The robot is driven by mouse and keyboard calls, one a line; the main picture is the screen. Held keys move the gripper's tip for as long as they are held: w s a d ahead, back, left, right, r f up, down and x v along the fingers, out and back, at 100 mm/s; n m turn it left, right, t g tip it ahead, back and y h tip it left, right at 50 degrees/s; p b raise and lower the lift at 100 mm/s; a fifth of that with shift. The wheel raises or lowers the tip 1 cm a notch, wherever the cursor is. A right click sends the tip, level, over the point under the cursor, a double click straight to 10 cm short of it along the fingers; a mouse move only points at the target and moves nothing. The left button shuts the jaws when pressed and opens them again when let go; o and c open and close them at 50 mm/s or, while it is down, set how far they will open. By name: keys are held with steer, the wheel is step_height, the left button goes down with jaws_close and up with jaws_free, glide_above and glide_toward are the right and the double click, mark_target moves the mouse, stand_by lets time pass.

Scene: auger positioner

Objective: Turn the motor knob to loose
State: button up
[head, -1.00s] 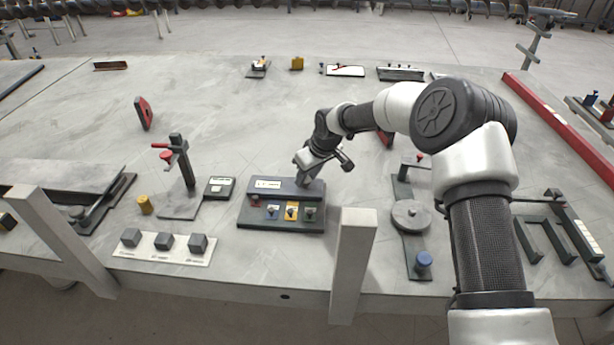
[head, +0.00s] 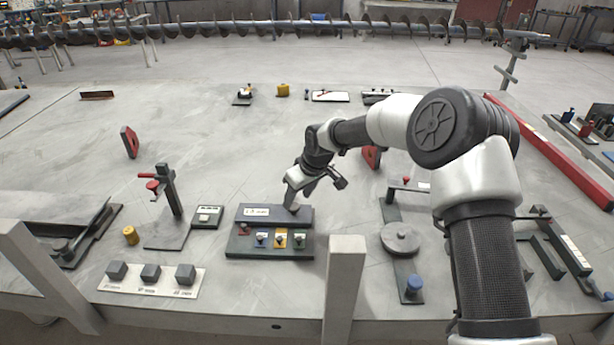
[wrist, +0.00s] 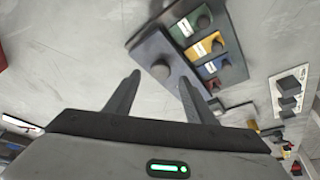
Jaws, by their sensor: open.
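A dark control box (head: 235,245) sits on the table in the middle of the head view. Its raised back part carries a white label (head: 256,212). My gripper (head: 291,205) is over the right end of that back part, pointing down. In the wrist view, a dark round knob (wrist: 160,70) on the box appears between my two open fingertips (wrist: 160,82). Contact cannot be told. The knob's label and pointer cannot be read, so I cannot confirm it is the motor knob. Blue, yellow and green switch plates (head: 280,239) line the box's lower front, with a red button at left.
A clamp stand (head: 170,195) and small dark box (head: 207,216) stand left of the control box. Three dark cubes on a white plate (head: 150,281) lie front left. A grey disc fixture (head: 401,238) stands to the right. A pale post (head: 345,285) rises in front.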

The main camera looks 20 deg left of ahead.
steer(key=v, duration=1.3)
steer(key=shift+r, duration=0.3)
